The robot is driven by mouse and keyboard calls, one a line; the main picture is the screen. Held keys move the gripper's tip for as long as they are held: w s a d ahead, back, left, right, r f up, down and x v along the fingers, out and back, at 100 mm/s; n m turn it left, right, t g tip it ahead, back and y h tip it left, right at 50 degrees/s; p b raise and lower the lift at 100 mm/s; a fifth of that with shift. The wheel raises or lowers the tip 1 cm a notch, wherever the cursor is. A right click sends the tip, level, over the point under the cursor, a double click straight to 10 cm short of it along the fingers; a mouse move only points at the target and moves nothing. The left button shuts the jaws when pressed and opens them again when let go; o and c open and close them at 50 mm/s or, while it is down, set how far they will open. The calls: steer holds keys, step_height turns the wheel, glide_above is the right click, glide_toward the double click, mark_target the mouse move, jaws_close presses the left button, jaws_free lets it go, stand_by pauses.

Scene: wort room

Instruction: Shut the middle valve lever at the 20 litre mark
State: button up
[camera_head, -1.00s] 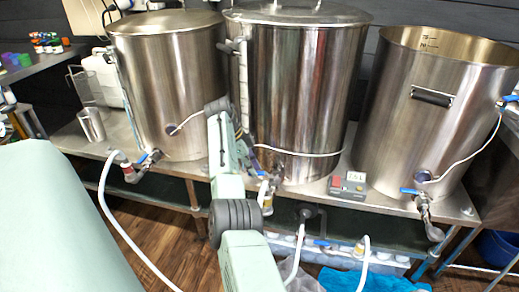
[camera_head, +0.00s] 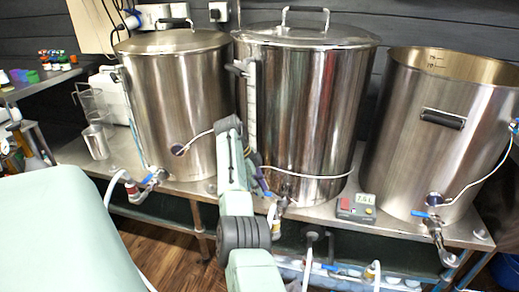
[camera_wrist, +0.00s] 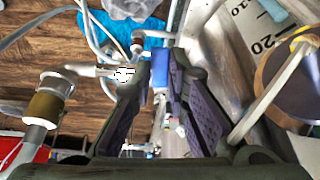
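The middle kettle (camera_head: 310,120) is a tall lidded steel pot with a white sight scale (camera_head: 251,105) on its left side. Its valve (camera_head: 277,212) sits low at the front, partly hidden by my arm. In the wrist view, the blue valve lever (camera_wrist: 160,70) shows in the gap between the fingers of my gripper (camera_wrist: 159,82). The fingers are apart; I cannot tell whether they touch the lever. The scale (camera_wrist: 258,30) at the right of the wrist view shows 10 and 20. The liquid level is not clear there. In the head view my arm hides most of the gripper.
A left kettle (camera_head: 185,100) and an open right kettle (camera_head: 440,130) flank the middle one, each with a blue-levered valve. A small control box (camera_head: 356,208) stands on the steel bench (camera_head: 325,217). Pipework with a brass fitting (camera_wrist: 45,105) lies left of the fingers.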

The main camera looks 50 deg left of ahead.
steer(key=o, duration=0.5)
steer(key=shift+c, duration=0.2)
steer(key=v, duration=0.7)
steer(key=shift+r, duration=0.25)
steer(key=shift+a, duration=0.1)
steer(key=shift+c, duration=0.5)
